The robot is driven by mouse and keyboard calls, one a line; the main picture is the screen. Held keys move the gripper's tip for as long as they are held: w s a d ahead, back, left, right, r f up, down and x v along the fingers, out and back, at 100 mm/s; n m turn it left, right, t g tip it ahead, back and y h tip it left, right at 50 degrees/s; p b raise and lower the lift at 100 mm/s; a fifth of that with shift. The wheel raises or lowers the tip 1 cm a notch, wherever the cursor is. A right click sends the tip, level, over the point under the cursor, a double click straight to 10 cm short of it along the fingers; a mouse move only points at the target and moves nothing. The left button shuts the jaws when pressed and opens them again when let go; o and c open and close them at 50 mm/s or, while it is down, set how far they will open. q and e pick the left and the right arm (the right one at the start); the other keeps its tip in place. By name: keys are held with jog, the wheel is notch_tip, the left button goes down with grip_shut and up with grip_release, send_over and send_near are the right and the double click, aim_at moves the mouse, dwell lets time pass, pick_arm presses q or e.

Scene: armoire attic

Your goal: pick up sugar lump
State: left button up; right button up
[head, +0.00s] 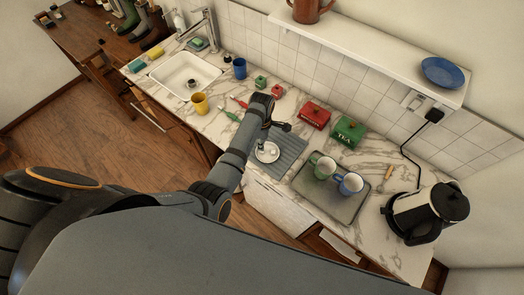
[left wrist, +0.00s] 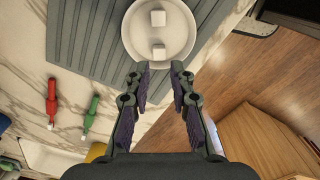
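Two white sugar lumps, a nearer one (left wrist: 158,53) and a farther one (left wrist: 158,18), lie on a round white saucer (left wrist: 186,38) in the left wrist view. In the head view the saucer (head: 270,157) rests on a grey ribbed mat (head: 291,150), and the lumps are too small to tell apart there. My left gripper (left wrist: 157,74) is open and empty, its fingertips pointing at the saucer just short of the nearer lump. In the head view the gripper is above the saucer and partly hidden by its own wrist. My right gripper is in neither view.
A tray (head: 308,190) with a green mug (head: 322,168) and a blue mug (head: 349,185) stands right of the mat. A red tin (head: 314,116) and a green tea tin (head: 347,131) stand behind.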

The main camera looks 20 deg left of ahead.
pick_arm(q)
jog(key=f, duration=0.1)
jog(key=f+b, duration=0.1)
jog(key=f, duration=0.3)
jog(key=shift+w+d+f, duration=0.1)
jog(key=shift+d+f, duration=0.1)
jog(key=shift+d, duration=0.05)
jog(key=shift+r, duration=0.1)
jog(key=c, duration=0.4)
